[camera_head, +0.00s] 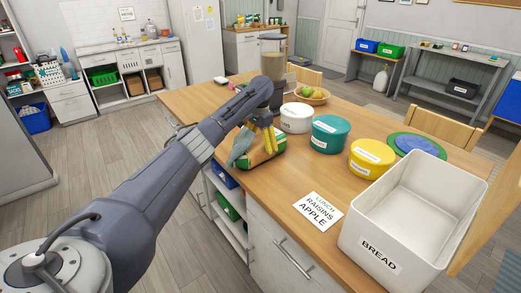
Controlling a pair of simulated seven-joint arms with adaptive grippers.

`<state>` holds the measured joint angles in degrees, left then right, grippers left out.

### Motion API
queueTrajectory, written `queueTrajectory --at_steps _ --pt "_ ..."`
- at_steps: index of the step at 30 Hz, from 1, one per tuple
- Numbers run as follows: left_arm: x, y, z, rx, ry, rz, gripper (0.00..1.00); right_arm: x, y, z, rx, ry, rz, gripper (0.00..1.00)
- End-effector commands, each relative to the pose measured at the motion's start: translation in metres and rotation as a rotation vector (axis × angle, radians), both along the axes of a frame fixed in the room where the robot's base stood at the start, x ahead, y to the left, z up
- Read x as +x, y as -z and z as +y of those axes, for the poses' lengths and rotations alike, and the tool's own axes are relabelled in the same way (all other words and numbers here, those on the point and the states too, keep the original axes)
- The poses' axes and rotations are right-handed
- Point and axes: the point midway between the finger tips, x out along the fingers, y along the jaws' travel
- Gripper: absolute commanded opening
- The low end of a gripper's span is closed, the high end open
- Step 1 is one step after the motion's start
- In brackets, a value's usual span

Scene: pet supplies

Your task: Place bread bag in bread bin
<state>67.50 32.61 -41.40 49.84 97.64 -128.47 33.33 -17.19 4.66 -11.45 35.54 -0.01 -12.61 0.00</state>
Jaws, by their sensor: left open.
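The bread bin (378,250) is a white, open-topped box marked BREAD, at the right front of the wooden counter (325,180). It looks empty inside. A green and orange-brown bag (262,156), apparently the bread bag, lies near the counter's left edge. My left gripper (256,144) points down over this bag, its jaws open around or just above it. The gripper hides part of the bag, and I cannot tell whether the fingers touch it. My right gripper is not in view.
White (296,118), teal (330,134) and yellow (371,158) lidded tubs stand in a row between bag and bin. A blue and green plate (417,147) lies behind the bin. A lunch note (318,211) lies flat left of the bin. A fruit bowl (312,96) stands farther back.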

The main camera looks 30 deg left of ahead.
Motion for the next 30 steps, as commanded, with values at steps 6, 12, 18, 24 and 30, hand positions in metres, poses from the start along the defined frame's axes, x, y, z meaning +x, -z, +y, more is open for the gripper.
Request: queueTrajectory --at_steps 6,12,18,24,30 --pt "0.0000 -0.0001 -0.0002 0.000 0.000 0.000 0.92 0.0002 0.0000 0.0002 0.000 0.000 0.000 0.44" --pt "0.0000 -0.0002 -0.0002 0.000 0.000 0.000 0.69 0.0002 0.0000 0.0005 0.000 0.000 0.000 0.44" --pt "0.0000 -0.0004 -0.0002 0.000 0.000 0.000 0.45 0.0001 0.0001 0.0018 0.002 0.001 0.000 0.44" --pt "0.0006 -0.0018 -0.0002 -0.001 0.000 -0.002 0.32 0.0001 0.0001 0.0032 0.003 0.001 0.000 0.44" --pt "0.0007 -0.0036 -0.0002 -0.001 0.001 -0.002 0.32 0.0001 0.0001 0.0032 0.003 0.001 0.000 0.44"
